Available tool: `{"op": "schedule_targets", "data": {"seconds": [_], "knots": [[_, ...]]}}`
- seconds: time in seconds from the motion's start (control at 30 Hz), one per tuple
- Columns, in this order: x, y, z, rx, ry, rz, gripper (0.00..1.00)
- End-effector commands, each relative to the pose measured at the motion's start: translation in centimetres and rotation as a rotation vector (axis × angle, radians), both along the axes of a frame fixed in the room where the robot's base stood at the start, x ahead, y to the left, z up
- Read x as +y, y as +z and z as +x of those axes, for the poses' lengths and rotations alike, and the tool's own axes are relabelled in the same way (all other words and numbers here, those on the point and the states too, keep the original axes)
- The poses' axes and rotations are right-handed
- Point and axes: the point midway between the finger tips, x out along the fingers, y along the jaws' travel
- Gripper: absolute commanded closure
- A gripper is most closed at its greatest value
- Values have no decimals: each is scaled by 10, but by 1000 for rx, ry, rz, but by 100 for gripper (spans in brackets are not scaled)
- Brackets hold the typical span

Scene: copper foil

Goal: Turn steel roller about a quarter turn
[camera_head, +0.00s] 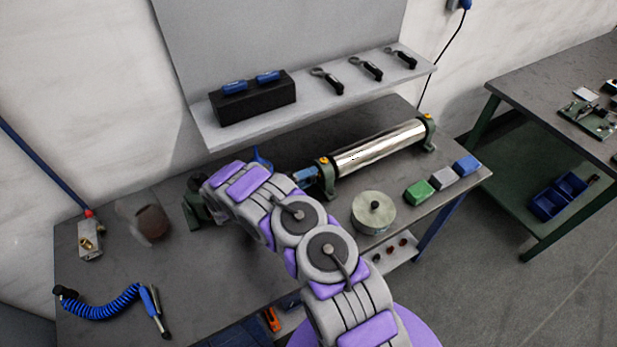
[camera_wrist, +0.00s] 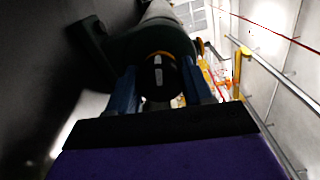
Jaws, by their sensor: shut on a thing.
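The steel roller (camera_head: 380,147) is a shiny cylinder lying level between two dark green end supports on the workbench (camera_head: 200,290). In the wrist view, its grey body (camera_wrist: 158,10) shows beyond the near support (camera_wrist: 150,42). My gripper (camera_head: 308,177) is at the roller's left end; its blue fingers show just left of the support. In the wrist view my gripper (camera_wrist: 160,78) is shut around the roller's dark shaft end (camera_wrist: 157,72), which bears a pale mark. My arm hides part of the gripper in the head view.
A grey shelf (camera_head: 330,100) holds tools behind. A blue coiled hose (camera_head: 110,303) lies front left.

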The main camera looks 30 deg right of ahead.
Motion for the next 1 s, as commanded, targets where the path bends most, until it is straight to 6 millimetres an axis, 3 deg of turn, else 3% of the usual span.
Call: {"op": "schedule_targets", "data": {"seconds": [0.6, 0.63, 0.87, 1.0], "knots": [[1, -4, 0, 2, 4, 6, 80], [1, -3, 0, 2, 4, 6, 47], [1, -1, -1, -1, 3, 4, 25], [1, 0, -2, -1, 1, 3, 25]]}}
